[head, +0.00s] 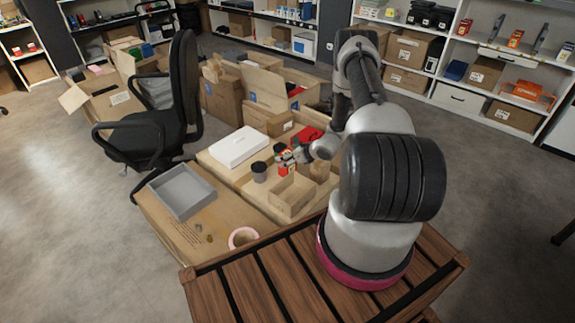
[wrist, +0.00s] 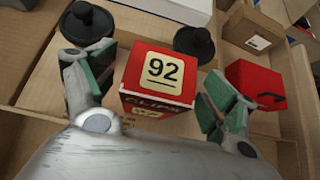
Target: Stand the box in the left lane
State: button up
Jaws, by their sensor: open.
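The box is red with a cream label reading 92 and lettering that looks like CLIPS on its side, in the wrist view (wrist: 159,75). It stands between my two green-padded fingers. A gap shows beside the right finger; contact on the left is hard to judge. My gripper (wrist: 155,95) is open around it. In the head view, the small red box (head: 290,169) shows at my gripper (head: 287,158), partly covered by it. Cardboard walls and strips (wrist: 35,125) show around it in the wrist view; which lane is the left one I cannot tell.
Two black round-topped objects (wrist: 88,22) (wrist: 194,45) stand just beyond the box. A red case (wrist: 256,84) lies to the right. A white box (head: 239,147), grey tray (head: 182,190), open carton (head: 291,196) and pink-rimmed tape roll (head: 243,237) sit nearby. An office chair stands left.

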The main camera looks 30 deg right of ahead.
jog(key=shift+w+a+f, duration=0.1)
jog(key=shift+w+f, duration=0.15)
jog(key=shift+w, duration=0.1)
jog(key=shift+c, duration=0.4)
jog(key=c, duration=1.3)
jog(key=shift+o, duration=0.2)
jog(key=shift+r, duration=0.1)
